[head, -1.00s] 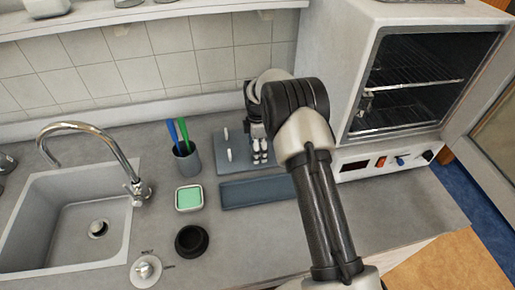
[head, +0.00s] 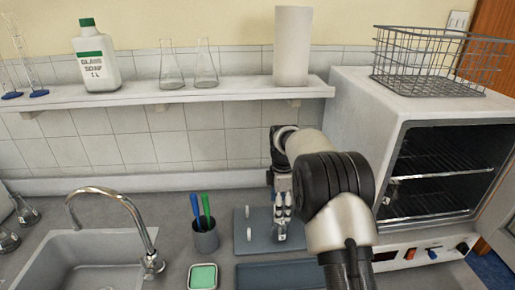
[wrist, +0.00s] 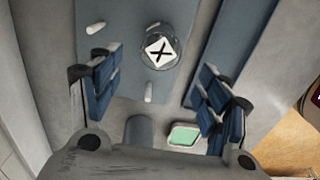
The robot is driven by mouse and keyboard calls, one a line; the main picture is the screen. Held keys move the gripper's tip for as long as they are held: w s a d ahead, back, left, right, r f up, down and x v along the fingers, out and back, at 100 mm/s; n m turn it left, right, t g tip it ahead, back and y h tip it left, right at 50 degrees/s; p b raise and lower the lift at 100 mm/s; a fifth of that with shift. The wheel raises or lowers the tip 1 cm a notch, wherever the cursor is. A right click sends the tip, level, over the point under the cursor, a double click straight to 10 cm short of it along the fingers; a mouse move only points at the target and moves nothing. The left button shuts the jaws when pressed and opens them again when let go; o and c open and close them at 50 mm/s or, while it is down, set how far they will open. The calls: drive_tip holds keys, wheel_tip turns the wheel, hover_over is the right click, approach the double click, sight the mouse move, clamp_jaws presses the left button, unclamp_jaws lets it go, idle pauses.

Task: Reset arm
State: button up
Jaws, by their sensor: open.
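My gripper (wrist: 158,92) is open, its blue-padded fingers spread wide in the wrist view. Between and beyond them is a round clear item (wrist: 160,48) with a white label marked with a black X. It sits on a blue-grey board (wrist: 118,60) with several white pegs, and the fingers are apart from it. In the head view my gripper (head: 281,212) hangs over the pegged board (head: 240,243), largely in front of it.
A grey cup (head: 205,238) with two brushes and a green-topped dish (head: 203,277) stand left of the board. A flat tray (head: 265,277) lies in front. An open oven (head: 430,180) stands right, a wire basket (head: 440,62) on top. A shelf (head: 140,96) holds glassware and a bottle.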

drive_tip(key=s+r+m+t+b, duration=0.15)
drive_tip(key=s+r+m, duration=0.65)
drive_tip(key=s+r, duration=0.85)
drive_tip(key=s+f+m+t+b, duration=0.1)
drive_tip(key=s+m, duration=0.9)
drive_tip(key=s, duration=1.3)
drive_tip(key=shift+s+d+f+t, duration=0.35)
drive_tip(key=shift+f+t, duration=0.25)
drive_tip(key=shift+t, duration=0.45)
drive_tip(key=shift+c, duration=0.4)
